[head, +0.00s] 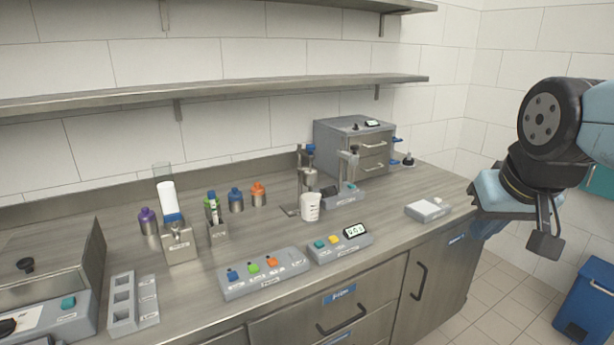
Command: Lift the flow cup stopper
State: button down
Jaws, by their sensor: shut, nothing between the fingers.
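A metal stand (308,178) with a dark and blue top part stands near the middle of the counter. A white marked cup (310,207) stands in front of its foot. A second upright fixture with a grey knob-like top (348,160) stands just right of it on a grey base. I cannot tell for sure which top part is the flow cup stopper. My gripper (487,228) is at the right, off the counter's right end and well apart from both fixtures. It is shut and empty; its fingertips are small and partly hidden.
A drawer box (355,145) stands behind the fixtures. A small grey block (428,210) lies near the right edge. Button panels (263,273) line the front. Several coloured-cap bottles (236,200) and a metal holder (179,243) are at left. A shelf (230,92) runs above.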

aim_at(310, 147)
jog(key=z, duration=0.05)
jog(key=k, duration=0.55)
jog(key=u, duration=0.6)
jog(key=i, duration=1.15)
jog(key=z, duration=0.55)
